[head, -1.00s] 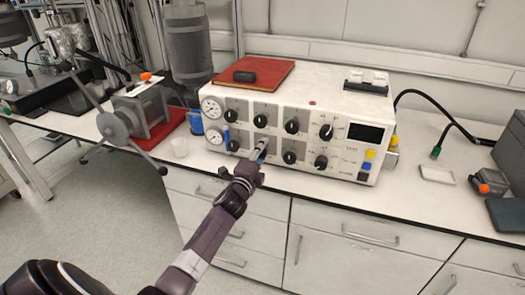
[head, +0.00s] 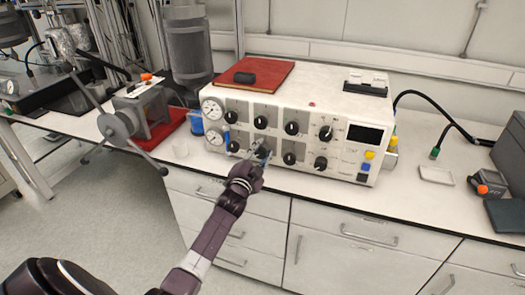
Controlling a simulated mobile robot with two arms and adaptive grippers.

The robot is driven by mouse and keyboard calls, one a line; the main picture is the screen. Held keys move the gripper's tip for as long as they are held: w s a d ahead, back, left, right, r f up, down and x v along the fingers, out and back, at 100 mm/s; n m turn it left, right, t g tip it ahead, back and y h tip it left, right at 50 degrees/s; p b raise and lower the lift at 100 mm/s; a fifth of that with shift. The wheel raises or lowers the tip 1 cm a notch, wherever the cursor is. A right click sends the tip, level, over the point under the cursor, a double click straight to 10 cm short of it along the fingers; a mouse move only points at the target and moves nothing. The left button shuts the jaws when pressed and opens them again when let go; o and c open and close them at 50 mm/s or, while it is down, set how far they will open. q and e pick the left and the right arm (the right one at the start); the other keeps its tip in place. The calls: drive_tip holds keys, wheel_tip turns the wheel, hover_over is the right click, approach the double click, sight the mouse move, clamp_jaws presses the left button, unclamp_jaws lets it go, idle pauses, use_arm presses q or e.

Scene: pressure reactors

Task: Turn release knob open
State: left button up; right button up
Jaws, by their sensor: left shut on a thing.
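A white control unit (head: 300,108) stands on the bench, with two rows of black knobs on its front. My left gripper (head: 262,157) is at the lower row, shut on the second knob from the left (head: 262,151). My fingers and wrist partly cover this knob and the panel below it, so its pointer direction cannot be read. The panel labels are too small to read, so I cannot tell which knob is named release. My right gripper is not in view.
Neighbouring knobs (head: 289,158) sit close on either side. Two gauges (head: 213,108) are at the panel's left, a dark display (head: 365,133) at its right. A red book (head: 255,73) lies on top. Bench space right of the unit is partly clear.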

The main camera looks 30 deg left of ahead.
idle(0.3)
use_arm(q)
drive_tip(key=o, duration=1.2)
drive_tip(key=v, duration=1.2)
drive_tip(key=shift+f, duration=0.1)
